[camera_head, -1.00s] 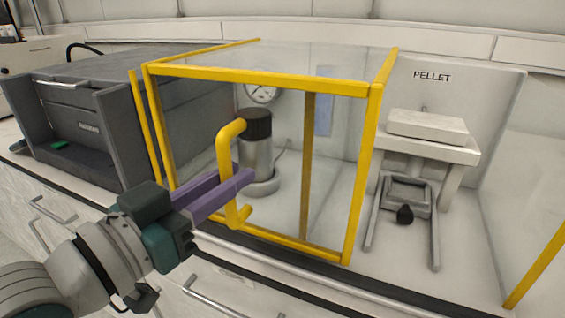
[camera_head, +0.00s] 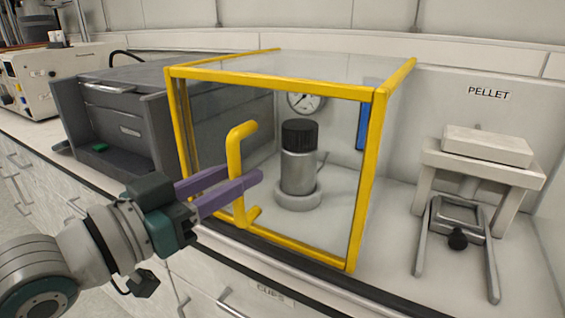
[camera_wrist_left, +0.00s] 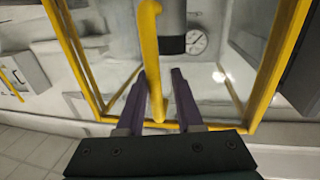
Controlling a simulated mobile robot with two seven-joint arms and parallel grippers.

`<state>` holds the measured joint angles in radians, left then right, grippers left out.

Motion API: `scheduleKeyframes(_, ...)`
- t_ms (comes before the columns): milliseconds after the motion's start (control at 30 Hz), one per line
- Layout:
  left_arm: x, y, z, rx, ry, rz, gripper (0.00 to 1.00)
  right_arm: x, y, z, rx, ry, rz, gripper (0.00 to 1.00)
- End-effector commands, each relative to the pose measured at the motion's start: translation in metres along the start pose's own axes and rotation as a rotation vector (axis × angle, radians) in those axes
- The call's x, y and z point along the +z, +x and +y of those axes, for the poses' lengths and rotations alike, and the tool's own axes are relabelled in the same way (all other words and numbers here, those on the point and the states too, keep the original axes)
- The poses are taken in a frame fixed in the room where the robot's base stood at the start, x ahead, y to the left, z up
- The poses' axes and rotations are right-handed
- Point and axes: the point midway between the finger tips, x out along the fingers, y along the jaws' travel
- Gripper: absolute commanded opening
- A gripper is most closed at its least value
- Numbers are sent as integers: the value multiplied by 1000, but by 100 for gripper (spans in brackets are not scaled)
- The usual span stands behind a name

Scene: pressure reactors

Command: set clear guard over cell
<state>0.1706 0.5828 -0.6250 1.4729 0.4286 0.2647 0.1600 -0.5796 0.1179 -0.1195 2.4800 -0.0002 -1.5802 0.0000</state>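The clear guard (camera_head: 276,82) is a see-through box with yellow edges and a yellow bent handle (camera_head: 234,170) on its front. It stands upright at the bench's front edge; whether it rests on the bench is unclear. The cell (camera_head: 298,168), a grey cylinder with a black cap on a round base, shows through the front panel. I cannot tell if it is fully inside. My left gripper (camera_head: 232,192) has its purple fingers closed around the handle. In the left wrist view the handle (camera_wrist_left: 149,50) runs between both fingers (camera_wrist_left: 160,95). My right gripper is not in view.
A dark grey machine (camera_head: 125,125) stands close to the guard's left. A white stand (camera_head: 483,165) and a small black-knobbed fixture (camera_head: 457,215) are to the right, below a PELLET label. A gauge (camera_head: 306,103) is behind. Bare bench lies between guard and stand.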

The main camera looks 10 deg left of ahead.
Motion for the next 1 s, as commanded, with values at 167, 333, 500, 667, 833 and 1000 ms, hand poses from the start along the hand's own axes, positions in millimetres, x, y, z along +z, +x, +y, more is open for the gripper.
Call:
scheduleKeyframes(167,0,0,1,2,0,0,50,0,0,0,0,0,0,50)
scheduleKeyframes(333,0,0,2,3,0,1,50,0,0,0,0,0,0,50)
scheduleKeyframes(500,1,-13,2,3,0,-3,50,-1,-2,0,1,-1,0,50)
scheduleKeyframes(667,1,-43,2,2,-1,-6,50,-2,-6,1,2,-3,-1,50)
scheduleKeyframes(833,0,-74,1,2,0,-4,50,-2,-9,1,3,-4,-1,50)
scheduleKeyframes(1000,0,-94,1,2,0,-2,50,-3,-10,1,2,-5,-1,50)
